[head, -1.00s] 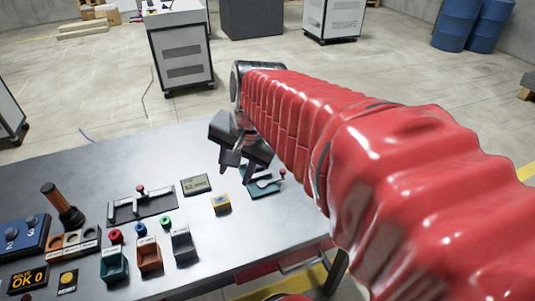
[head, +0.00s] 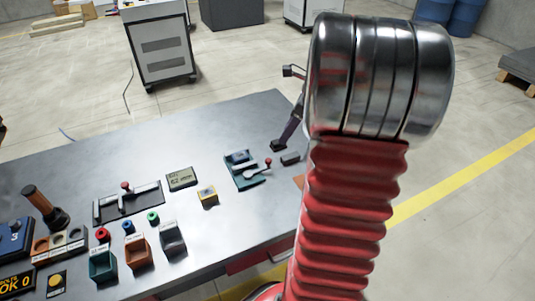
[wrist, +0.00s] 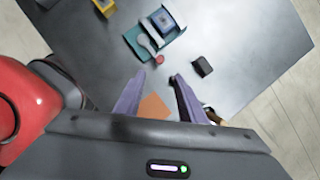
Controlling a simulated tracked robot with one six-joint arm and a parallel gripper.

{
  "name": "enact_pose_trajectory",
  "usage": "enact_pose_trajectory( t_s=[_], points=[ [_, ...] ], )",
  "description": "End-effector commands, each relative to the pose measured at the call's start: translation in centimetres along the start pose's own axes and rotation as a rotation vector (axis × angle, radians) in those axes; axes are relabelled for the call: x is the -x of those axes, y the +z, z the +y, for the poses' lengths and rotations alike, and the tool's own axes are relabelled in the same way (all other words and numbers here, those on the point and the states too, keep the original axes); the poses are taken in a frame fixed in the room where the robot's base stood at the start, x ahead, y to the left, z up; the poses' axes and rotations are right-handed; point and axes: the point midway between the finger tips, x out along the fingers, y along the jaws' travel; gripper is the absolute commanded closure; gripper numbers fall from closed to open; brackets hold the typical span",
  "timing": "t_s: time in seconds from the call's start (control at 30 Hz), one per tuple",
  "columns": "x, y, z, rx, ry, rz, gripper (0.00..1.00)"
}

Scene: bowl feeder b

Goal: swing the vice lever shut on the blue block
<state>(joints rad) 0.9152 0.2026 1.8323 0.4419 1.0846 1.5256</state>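The teal vice (head: 246,181) sits on the table right of the yellow box. The grey lever ends in a red knob (head: 268,162), which sticks out on the right; the knob also shows in the wrist view (wrist: 159,60). My gripper (wrist: 157,76) is open and empty, its two purple fingers apart just short of the knob. In the head view my arm partly hides my gripper (head: 282,145).
A small black block (wrist: 202,66) lies just right of my fingers. An orange patch (wrist: 153,106) shows between them. A yellow box (head: 208,196), a grey display (head: 181,179) and a slotted lever plate (head: 128,201) stand left of the vice. The table behind the vice is bare.

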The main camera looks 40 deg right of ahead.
Motion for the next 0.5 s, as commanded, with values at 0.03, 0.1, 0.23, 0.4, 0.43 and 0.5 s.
enact_pose_trajectory(
  t_s=[0.03,0.1,0.23,0.4,0.43,0.5],
  points=[
    [0.0,0.0,-0.1,-0.003,0.000,-0.001,0.64],
    [0.0,0.0,0.0,-0.002,0.000,-0.001,0.64],
    [0.0,0.0,0.0,0.000,0.000,0.000,0.64],
    [-0.4,0.0,0.1,0.001,0.001,0.000,0.64],
    [-0.6,0.0,0.1,0.001,0.002,0.000,0.64],
    [-1.1,0.0,0.1,0.001,0.002,0.000,0.64]
  ],
)
